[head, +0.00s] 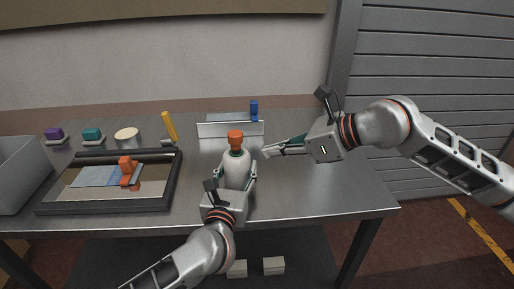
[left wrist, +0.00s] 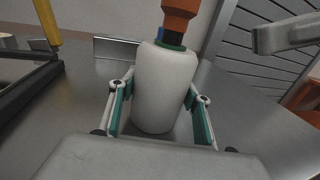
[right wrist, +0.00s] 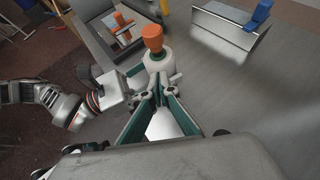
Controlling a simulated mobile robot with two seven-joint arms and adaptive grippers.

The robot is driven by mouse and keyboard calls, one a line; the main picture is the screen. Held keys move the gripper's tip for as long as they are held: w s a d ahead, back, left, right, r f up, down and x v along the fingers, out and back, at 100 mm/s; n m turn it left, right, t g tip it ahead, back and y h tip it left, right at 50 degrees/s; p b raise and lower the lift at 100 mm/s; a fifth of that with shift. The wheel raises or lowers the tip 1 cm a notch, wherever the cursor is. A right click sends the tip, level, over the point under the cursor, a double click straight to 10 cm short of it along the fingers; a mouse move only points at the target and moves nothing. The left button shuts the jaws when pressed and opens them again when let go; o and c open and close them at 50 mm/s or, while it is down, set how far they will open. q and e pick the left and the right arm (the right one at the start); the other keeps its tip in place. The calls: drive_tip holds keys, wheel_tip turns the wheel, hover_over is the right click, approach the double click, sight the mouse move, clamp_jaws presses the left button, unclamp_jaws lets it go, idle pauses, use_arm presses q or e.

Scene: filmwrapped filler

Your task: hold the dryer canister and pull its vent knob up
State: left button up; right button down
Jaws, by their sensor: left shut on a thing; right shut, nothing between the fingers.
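The dryer canister (head: 235,168) is white and upright on the metal table, with an orange vent knob (head: 235,137) on top. In the left wrist view, a dark stem and a green ring show below the knob (left wrist: 179,14). My left gripper (left wrist: 152,92) is shut around the canister's body from the near side. My right gripper (head: 267,152) is shut and empty, its tips just right of the canister and lower than the knob. In the right wrist view, the knob (right wrist: 153,37) stands beyond the closed fingertips (right wrist: 159,82), apart from them.
A black-framed tray (head: 108,208) with an orange-handled tool (head: 128,168) lies to the left. A grey bin (head: 15,175) is at the far left. A low upright plate (head: 215,130) and a blue-handled piece (head: 254,110) stand behind the canister. The table's right side is clear.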

use_arm(q)
drive_tip(key=shift+a, duration=0.1)
use_arm(e)
drive_tip(key=v, duration=0.6)
drive_tip(key=shift+s+d, duration=0.1)
drive_tip(key=shift+s, duration=0.05)
use_arm(q)
drive_tip(key=o, duration=1.6)
